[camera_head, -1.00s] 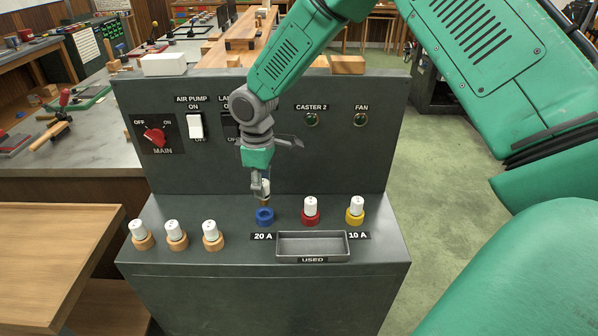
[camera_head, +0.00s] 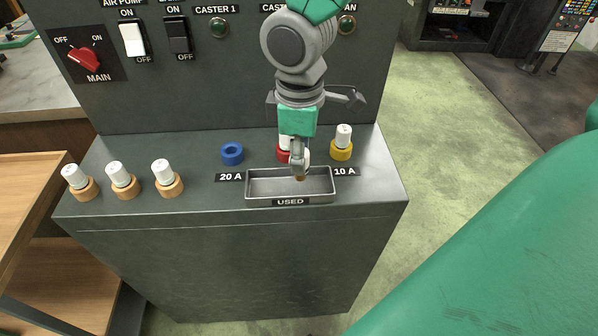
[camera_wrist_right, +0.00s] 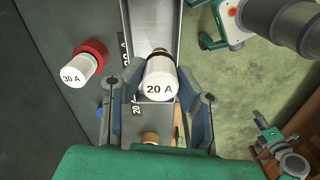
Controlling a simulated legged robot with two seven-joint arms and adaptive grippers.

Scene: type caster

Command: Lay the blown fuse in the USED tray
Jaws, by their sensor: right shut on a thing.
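My right gripper (camera_head: 300,168) is shut on a white fuse marked 20 A (camera_wrist_right: 160,88), seen between its fingers in the wrist view. In the head view the fingers hide most of this fuse, and its brownish lower end shows over the grey USED tray (camera_head: 260,199). I cannot tell whether it touches the tray floor. The tray is otherwise empty in what shows. The blue holder (camera_head: 232,153) marked 20 A is empty.
A red holder (camera_head: 282,153) with a 30 A fuse (camera_wrist_right: 76,70) stands close behind the gripper. A yellow holder (camera_head: 341,153) holds a white fuse at right. Three white-capped fuses stand in wooden holders (camera_head: 169,187) at left. The upright switch panel (camera_head: 200,90) rises behind.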

